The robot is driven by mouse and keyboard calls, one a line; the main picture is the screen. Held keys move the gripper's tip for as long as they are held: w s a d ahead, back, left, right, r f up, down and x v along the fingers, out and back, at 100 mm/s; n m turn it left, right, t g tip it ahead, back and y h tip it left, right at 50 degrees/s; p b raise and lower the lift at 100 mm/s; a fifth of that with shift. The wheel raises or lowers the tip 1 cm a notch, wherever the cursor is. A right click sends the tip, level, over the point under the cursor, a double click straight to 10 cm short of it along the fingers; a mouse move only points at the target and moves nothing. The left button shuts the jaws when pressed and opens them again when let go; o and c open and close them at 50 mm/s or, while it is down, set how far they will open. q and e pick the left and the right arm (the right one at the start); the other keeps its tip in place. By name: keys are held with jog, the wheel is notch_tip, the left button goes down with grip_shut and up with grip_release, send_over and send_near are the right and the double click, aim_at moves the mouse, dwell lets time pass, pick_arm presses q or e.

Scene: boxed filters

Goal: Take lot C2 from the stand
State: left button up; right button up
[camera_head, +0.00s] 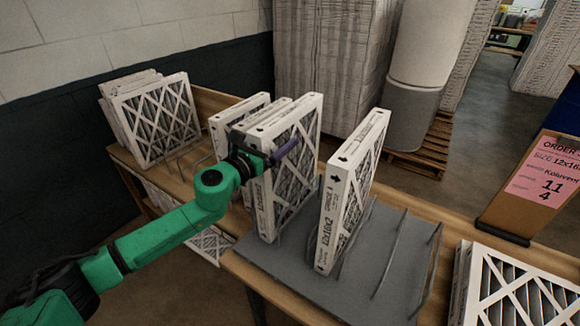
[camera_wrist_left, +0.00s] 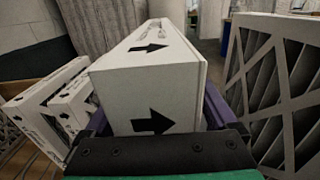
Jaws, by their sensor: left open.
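The stand (camera_head: 385,264) is a grey board with wire dividers on a wooden table. Two white-framed filters stand upright near its left part. My left gripper (camera_head: 264,154) is at the upper edge of the left one (camera_head: 296,160). In the left wrist view this filter's white edge with black arrows (camera_wrist_left: 158,92) lies between the two purple fingers, which are open around it; whether they touch it is unclear. The other filter (camera_head: 352,192) stands apart to the right, marked 12x16x2; its face shows in the wrist view (camera_wrist_left: 280,95). I cannot read C2 anywhere. My right gripper is not in view.
More white filters stand behind, left of the gripper (camera_head: 240,113), and a leaning group (camera_head: 155,120) is at the far left. An order sign (camera_head: 541,185) stands at the right above another filter (camera_head: 510,290). The stand's right slots are empty.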

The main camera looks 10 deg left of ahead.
pick_arm(q)
jog(key=shift+s+a, duration=0.1)
grip_shut()
jog(key=shift+r, duration=0.15)
